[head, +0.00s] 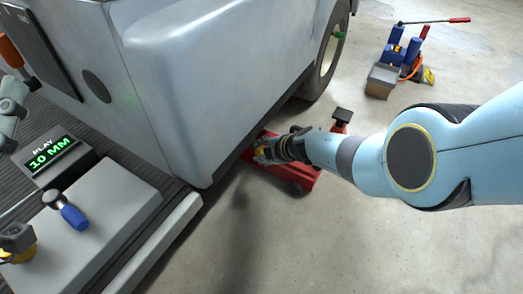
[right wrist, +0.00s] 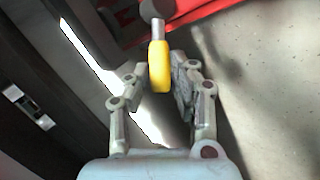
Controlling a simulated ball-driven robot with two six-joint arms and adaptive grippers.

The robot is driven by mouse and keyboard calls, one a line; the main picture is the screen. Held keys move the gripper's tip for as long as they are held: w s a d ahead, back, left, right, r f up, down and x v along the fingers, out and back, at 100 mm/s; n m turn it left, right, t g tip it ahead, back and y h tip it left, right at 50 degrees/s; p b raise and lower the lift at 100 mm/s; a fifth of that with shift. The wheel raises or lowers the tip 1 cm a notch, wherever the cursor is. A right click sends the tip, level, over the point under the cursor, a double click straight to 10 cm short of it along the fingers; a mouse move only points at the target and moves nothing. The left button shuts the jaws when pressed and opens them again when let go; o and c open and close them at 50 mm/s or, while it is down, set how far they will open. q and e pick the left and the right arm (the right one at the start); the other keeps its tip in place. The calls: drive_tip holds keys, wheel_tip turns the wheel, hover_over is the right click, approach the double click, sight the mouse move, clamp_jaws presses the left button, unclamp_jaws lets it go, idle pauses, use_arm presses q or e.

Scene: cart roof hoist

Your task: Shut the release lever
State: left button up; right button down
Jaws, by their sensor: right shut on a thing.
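The release lever has a yellow grip on a grey stem, seen in the right wrist view (right wrist: 159,66). In the head view the yellow grip (head: 261,151) is small and partly hidden by my gripper. It belongs to the red jack (head: 292,178) on the floor beside the cart. My right gripper (head: 264,150) is shut on the grip, with a finger on each side of it in the right wrist view (right wrist: 160,82). What seems to be part of my left gripper (head: 12,103) shows at the left edge, cut off, so its jaws cannot be judged.
The grey cart body (head: 215,75) rises close to the jack, with a wheel (head: 327,58) behind. A display (head: 52,155) reads PLAY 10 MM. A blue-handled tool (head: 70,212) lies at left. Blue equipment (head: 400,50) stands at back right. Front floor is clear.

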drive_tip(key=shift+w+d+r+g+y, duration=0.2)
drive_tip(key=shift+w+r+g+y, duration=0.1)
drive_tip(key=shift+w+r, duration=0.1)
drive_tip(key=shift+d+r+m, duration=0.1)
drive_tip(key=shift+m, duration=0.2)
drive_tip(key=shift+w+d+r+m+g+y+b, duration=0.35)
drive_tip(key=shift+w+r+m+g+y+b, duration=0.15)
drive_tip(key=shift+g+y+b, duration=0.4)
use_arm(q)
wheel_tip(320, 180, up, 7)
drive_tip(key=d+m+t+h, duration=0.1)
drive_tip(key=m+t+h, duration=0.1)
drive_tip(key=t, duration=0.1)
drive_tip(key=shift+s+r+h, duration=0.15)
drive_tip(key=shift+s+h, duration=0.25)
drive_tip(key=shift+s, duration=0.05)
use_arm(e)
drive_tip(key=shift+w, duration=0.1)
drive_tip(key=c, duration=1.1)
unclamp_jaws()
